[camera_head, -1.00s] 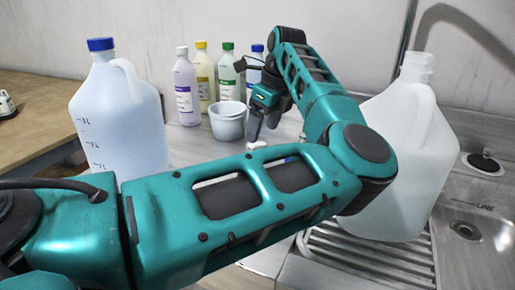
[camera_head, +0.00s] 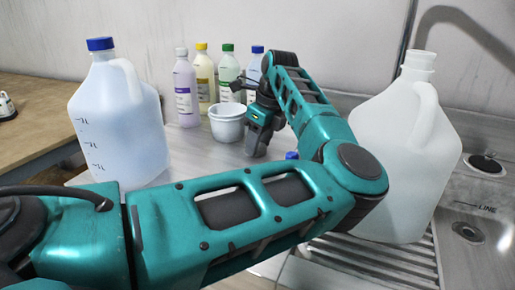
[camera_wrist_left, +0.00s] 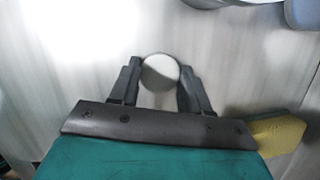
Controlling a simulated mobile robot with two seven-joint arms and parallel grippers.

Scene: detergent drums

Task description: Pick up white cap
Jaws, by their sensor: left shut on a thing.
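The white cap (camera_wrist_left: 160,71) shows as a round white disc between the two fingers of my left gripper (camera_wrist_left: 160,82) in the left wrist view. The fingers are closed on its sides. In the head view my left gripper (camera_head: 257,147) points down at the counter behind my forearm, just right of the white cups, and the cap is hidden there. My right gripper is not in view.
White cups (camera_head: 227,122) and several small bottles (camera_head: 205,80) stand behind. A large blue-capped jug (camera_head: 118,125) is at left. An open white jug (camera_head: 402,150) stands at right by the sink. A blue cap (camera_head: 292,155) shows behind my arm. A yellow object (camera_wrist_left: 277,136) lies near the gripper.

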